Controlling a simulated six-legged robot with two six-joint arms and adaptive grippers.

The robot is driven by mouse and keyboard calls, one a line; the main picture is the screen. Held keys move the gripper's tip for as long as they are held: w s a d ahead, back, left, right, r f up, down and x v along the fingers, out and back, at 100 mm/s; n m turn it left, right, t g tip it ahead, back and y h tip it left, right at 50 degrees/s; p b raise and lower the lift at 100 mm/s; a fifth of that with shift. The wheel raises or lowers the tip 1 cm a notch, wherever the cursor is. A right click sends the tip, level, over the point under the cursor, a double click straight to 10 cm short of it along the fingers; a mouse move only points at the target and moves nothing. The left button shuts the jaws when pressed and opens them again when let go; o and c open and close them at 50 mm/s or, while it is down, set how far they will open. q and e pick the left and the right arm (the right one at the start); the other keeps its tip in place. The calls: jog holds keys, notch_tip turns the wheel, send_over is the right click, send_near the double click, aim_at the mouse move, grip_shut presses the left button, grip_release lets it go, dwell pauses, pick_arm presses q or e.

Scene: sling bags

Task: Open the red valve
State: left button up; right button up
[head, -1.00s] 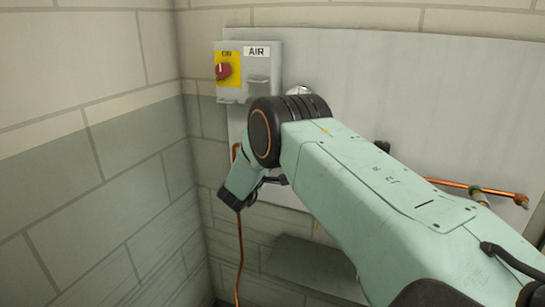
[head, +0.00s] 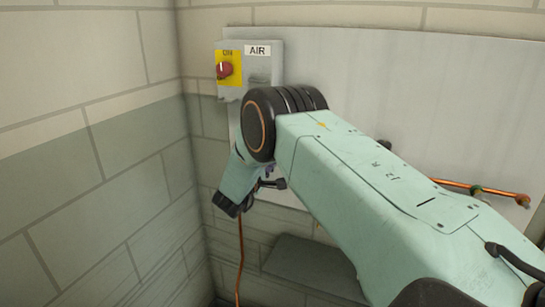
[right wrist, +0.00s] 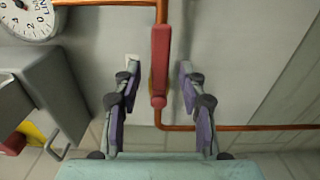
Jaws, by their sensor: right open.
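In the right wrist view a long red valve handle (right wrist: 159,62) sits on a copper pipe (right wrist: 162,12) in front of the grey panel. My right gripper (right wrist: 158,80) is open, with one purple-and-black finger on each side of the handle. Gaps show between the handle and both fingers. In the head view my right arm hides the valve, and its wrist (head: 238,178) points down and left in front of the panel's left part. My left gripper is not in view.
A grey AIR box (head: 262,70) with a red knob (head: 223,70) on a yellow plate is above the wrist. A round gauge (right wrist: 28,15) shows in the right wrist view. Copper pipe (head: 505,193) runs along the panel's right. A brick wall (head: 90,170) stands left.

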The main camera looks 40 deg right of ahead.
jog(key=v, duration=0.9)
jog(key=shift+s+a, duration=0.2)
jog(key=shift+a, duration=0.1)
